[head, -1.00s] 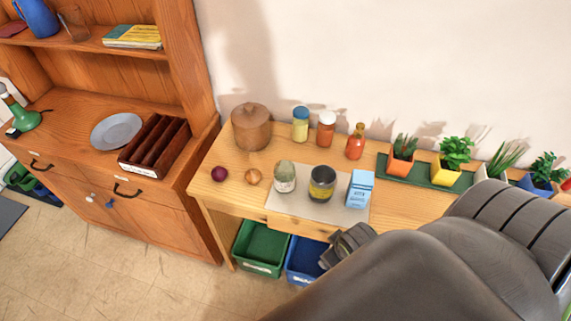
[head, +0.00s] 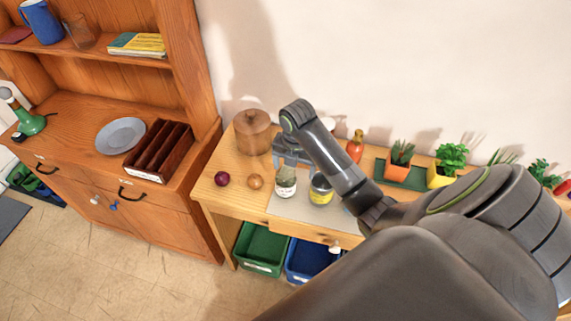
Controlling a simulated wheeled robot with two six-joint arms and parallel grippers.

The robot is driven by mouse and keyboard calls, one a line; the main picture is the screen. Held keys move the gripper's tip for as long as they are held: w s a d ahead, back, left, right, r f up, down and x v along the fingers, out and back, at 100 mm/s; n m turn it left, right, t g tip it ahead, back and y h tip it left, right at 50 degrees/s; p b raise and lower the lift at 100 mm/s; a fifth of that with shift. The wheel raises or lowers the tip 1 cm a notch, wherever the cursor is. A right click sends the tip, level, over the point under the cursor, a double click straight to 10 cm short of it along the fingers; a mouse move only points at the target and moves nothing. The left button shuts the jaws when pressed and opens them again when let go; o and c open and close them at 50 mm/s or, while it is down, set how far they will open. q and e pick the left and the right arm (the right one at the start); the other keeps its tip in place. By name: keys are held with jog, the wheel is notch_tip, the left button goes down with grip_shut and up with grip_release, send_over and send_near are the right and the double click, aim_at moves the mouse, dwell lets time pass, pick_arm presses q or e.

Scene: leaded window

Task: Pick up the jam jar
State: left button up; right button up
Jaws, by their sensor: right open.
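A glass jar with a white label, which I take for the jam jar (head: 286,187), stands upright on the pale mat (head: 287,208) on the wooden side table. My right gripper (head: 287,163) is open, with its fingers pointing down at the top of this jar. It covers the jar's upper part, and I cannot tell whether the fingers touch it. The tin with a yellow label (head: 320,190) stands just right of the jar, partly behind my right arm. My left gripper is out of view.
An onion (head: 255,181) and a dark red onion (head: 222,179) lie left of the jar. A wooden pot (head: 252,132) stands behind them. An orange bottle (head: 355,146) and potted plants (head: 399,157) stand at the back right.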

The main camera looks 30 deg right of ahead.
aim_at(287, 169)
jog(key=w+r+n, duration=0.5)
jog(key=n, duration=0.1)
jog(key=shift+g, duration=0.3)
jog(key=f+b, duration=0.7)
jog(key=b, duration=0.1)
jog(key=f+b, duration=0.4)
jog(key=shift+s+d+f, duration=0.2)
jog(key=shift+d+f, duration=0.15)
jog(key=shift+d, duration=0.05)
jog(key=shift+s+a+f+b, duration=0.1)
jog(key=shift+a+f+b, duration=0.05)
jog(key=shift+f+b, duration=0.35)
jog(key=f, duration=0.3)
jog(key=shift+s+a, duration=0.25)
jog(key=shift+a, duration=0.1)
jog(key=shift+f, duration=0.55)
jog(key=c, duration=1.2)
